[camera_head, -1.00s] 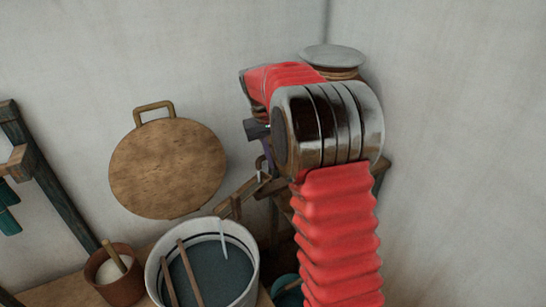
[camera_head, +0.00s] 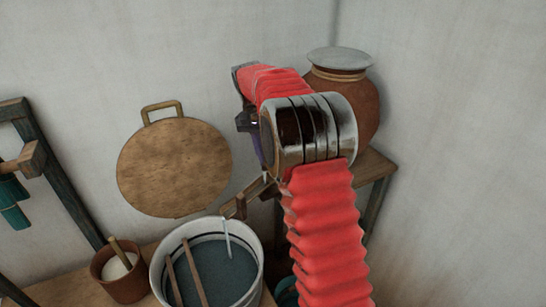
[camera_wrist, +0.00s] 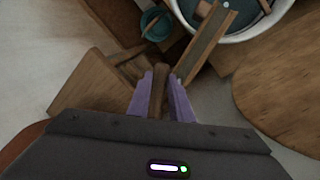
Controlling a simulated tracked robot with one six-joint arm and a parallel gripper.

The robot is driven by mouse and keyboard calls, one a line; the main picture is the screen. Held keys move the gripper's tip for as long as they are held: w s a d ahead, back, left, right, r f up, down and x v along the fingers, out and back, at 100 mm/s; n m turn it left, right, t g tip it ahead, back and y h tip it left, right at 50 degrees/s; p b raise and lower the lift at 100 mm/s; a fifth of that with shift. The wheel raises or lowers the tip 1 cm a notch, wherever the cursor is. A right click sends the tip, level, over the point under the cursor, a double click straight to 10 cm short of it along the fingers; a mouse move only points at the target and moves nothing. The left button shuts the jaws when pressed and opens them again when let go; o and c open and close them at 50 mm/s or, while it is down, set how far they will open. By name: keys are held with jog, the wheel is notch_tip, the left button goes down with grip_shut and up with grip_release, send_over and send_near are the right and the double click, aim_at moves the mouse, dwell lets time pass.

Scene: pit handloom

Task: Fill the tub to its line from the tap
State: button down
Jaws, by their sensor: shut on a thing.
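The white tub (camera_head: 256,272) stands at the lower middle of the head view, with dark blue-grey liquid (camera_head: 222,272) in it. A dark line (camera_head: 190,241) runs along its inner wall, above the liquid where I can see it. A thin pale stream (camera_head: 227,238) falls into it from the end of a wooden trough (camera_head: 258,188). The trough also shows in the wrist view (camera_wrist: 207,40). My gripper (camera_wrist: 161,82) has its purple fingers shut on a brown wooden peg (camera_wrist: 160,75), apparently the tap handle. My arm hides most of it in the head view.
A clay jar (camera_head: 362,103) with a grey lid stands on a wooden stand (camera_head: 376,167) behind my arm. A small brown pot (camera_head: 120,283) is left of the tub. A teal bowl (camera_wrist: 155,24) sits low near the trough. A round board (camera_head: 174,168) leans at the wall.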

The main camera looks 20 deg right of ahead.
jog(key=shift+a, duration=0.15)
jog(key=c, duration=1.6)
grip_release()
jog(key=r, duration=0.4)
jog(key=w+a+r, duration=0.1)
jog(key=r, duration=0.4)
jog(key=w+r, duration=0.1)
jog(key=r, duration=0.3)
jog(key=shift+a+r, duration=0.25)
jog(key=shift+a, duration=0.1)
